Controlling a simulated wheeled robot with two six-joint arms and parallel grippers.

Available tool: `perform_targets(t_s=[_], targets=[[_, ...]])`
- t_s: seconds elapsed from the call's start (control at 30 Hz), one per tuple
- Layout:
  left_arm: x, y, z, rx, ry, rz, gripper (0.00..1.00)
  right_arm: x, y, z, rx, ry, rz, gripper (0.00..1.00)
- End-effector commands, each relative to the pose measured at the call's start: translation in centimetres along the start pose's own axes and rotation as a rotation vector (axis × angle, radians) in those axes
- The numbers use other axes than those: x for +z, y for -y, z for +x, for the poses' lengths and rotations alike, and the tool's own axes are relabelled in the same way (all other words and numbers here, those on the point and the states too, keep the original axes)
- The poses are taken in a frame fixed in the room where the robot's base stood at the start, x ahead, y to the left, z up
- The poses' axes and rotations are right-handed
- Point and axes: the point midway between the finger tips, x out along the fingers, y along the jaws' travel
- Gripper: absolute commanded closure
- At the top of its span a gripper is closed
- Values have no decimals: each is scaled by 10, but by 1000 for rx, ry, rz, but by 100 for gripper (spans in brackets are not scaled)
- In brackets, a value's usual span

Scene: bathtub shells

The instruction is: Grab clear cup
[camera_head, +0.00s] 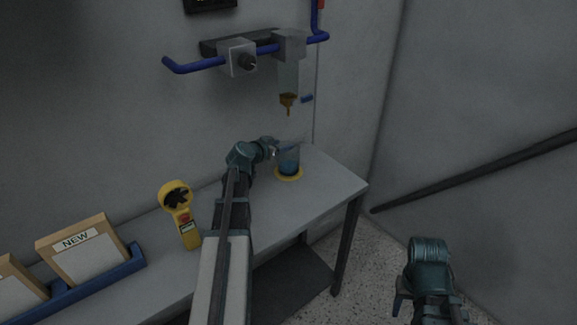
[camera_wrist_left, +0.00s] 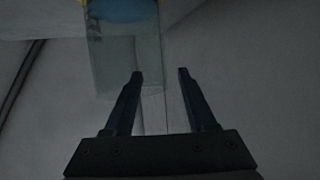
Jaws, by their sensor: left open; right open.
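The clear cup (camera_head: 289,158) stands on a yellow round base near the right end of the table, with blue in its lower part. My left gripper (camera_head: 276,147) is at the cup's upper left side. In the left wrist view the cup (camera_wrist_left: 125,55) shows beyond the open fingers of my left gripper (camera_wrist_left: 160,75), which point toward its rim end. No grip on the cup shows. My right gripper (camera_head: 420,310) is low at the right, away from the table, and its fingertips are partly out of frame.
A dispenser (camera_head: 288,75) hangs from a blue wall rail (camera_head: 200,64) above the cup. A dark handrail (camera_head: 480,175) runs along the right wall.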

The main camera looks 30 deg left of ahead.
Motion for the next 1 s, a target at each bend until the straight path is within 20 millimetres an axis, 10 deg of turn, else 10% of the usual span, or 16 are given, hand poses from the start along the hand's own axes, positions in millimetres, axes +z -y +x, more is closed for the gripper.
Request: perform_targets(t_s=[0.17, 0.5, 1.0], targets=[[0, 0, 0, 0, 0, -1, 44, 0, 0, 0, 0, 0, 0, 50], [0, 0, -1, 0, 0, -1, 100, 0, 0, 0, 0, 0, 0, 50], [0, 0, 0, 0, 0, -1, 100, 0, 0, 0, 0, 0, 0, 50]])
